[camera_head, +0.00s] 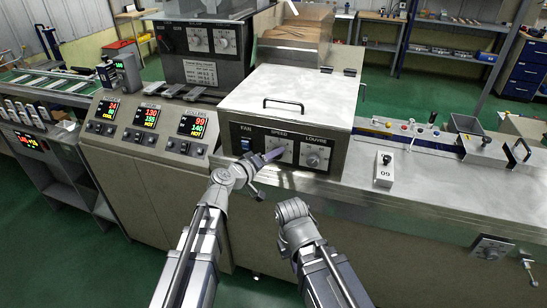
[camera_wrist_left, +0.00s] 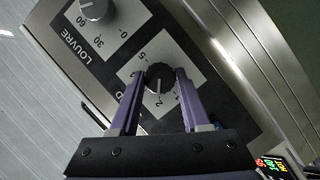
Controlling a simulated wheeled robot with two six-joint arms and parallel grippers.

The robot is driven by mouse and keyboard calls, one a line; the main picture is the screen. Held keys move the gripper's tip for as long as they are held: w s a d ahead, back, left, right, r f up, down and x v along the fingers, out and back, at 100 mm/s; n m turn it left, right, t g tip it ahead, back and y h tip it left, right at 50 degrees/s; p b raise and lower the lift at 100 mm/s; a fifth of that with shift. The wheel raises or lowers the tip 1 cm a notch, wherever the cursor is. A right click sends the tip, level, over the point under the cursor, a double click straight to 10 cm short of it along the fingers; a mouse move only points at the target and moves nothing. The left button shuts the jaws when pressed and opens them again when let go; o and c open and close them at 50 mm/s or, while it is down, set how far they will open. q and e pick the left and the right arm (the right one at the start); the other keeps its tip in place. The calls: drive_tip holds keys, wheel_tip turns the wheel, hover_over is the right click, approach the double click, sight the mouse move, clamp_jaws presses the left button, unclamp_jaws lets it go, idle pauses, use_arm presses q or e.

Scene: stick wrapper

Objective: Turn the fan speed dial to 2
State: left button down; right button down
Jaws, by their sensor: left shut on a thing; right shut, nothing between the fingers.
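The fan speed dial (camera_wrist_left: 160,75) is a dark round knob on a light plate with printed numbers, on the front of a metal box. My left gripper (camera_wrist_left: 158,90) has its purple fingers on both sides of the knob and is shut on it. A light mark shows on the knob's face, on the side toward the gripper, near a printed 2; its exact setting is hard to read. In the head view, the left gripper (camera_head: 274,154) covers most of the dial under the word SPEED. My right arm ends in a rounded joint lower down, and its fingers do not show.
A blue FAN switch (camera_head: 246,144) is left of the dial and a LOUVRE knob (camera_head: 313,159) is right of it. A panel with red and green displays (camera_head: 146,124) stands at left.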

idle(0.3)
use_arm(q)
drive_tip(key=shift+c, duration=1.8)
unclamp_jaws()
drive_tip(key=shift+a, duration=0.1)
drive_tip(key=p+v, duration=0.1)
drive_tip(key=v, duration=0.6)
drive_tip(key=shift+s+a+p, duration=0.2)
drive_tip(key=shift+s+p, duration=0.1)
